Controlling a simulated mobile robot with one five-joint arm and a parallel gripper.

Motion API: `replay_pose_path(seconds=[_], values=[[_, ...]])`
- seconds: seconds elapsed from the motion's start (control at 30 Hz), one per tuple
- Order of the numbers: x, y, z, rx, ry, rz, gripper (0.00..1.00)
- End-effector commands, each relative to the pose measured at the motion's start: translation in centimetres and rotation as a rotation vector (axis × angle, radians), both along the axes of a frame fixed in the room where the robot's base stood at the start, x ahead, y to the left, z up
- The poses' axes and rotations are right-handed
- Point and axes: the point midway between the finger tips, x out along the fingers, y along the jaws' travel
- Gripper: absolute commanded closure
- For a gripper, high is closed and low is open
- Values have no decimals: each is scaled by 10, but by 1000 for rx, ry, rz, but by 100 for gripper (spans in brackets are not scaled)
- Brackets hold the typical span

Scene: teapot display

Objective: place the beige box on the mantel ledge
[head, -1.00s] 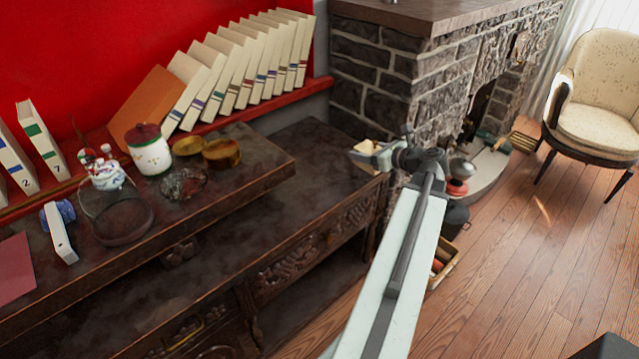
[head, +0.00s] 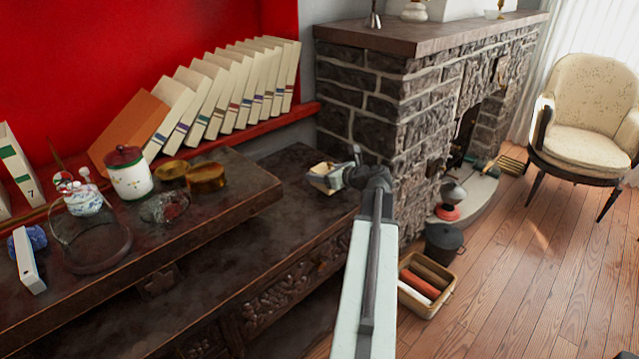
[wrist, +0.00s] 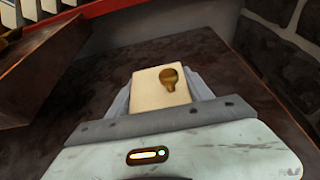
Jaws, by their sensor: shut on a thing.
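The beige box (head: 318,170) is between the fingers of my gripper (head: 328,178), over the right end of the dark wooden sideboard. In the wrist view the box (wrist: 146,92) lies between both jaws, and a small brass knob (wrist: 169,77) shows on its face. My gripper (wrist: 160,95) is shut on it. I cannot tell how far the box is above the sideboard. The mantel ledge (head: 400,38) is the dark slab on top of the stone fireplace, to the right of and higher in the picture than my gripper.
The fireplace's stone side (head: 362,100) stands close to my gripper. A white candle-like object, a white pot (head: 414,12) and a metal piece (head: 374,18) stand on the ledge, whose near part is bare. Leaning books (head: 220,95) and a lidded jar (head: 129,172) are left.

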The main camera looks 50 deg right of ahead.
Motion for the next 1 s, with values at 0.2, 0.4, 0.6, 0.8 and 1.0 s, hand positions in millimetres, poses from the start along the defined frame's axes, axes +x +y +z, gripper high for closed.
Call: replay_pose_path(seconds=[0.2, 0.4, 0.6, 0.8, 1.0], values=[[8, 0, -2, 1, 0, -1, 92], [7, 0, -33, 1, 0, -1, 92], [7, 0, -36, 1, 0, -1, 92], [6, -1, -39, 0, 0, -2, 92], [6, -1, -39, 0, 0, -2, 19]])
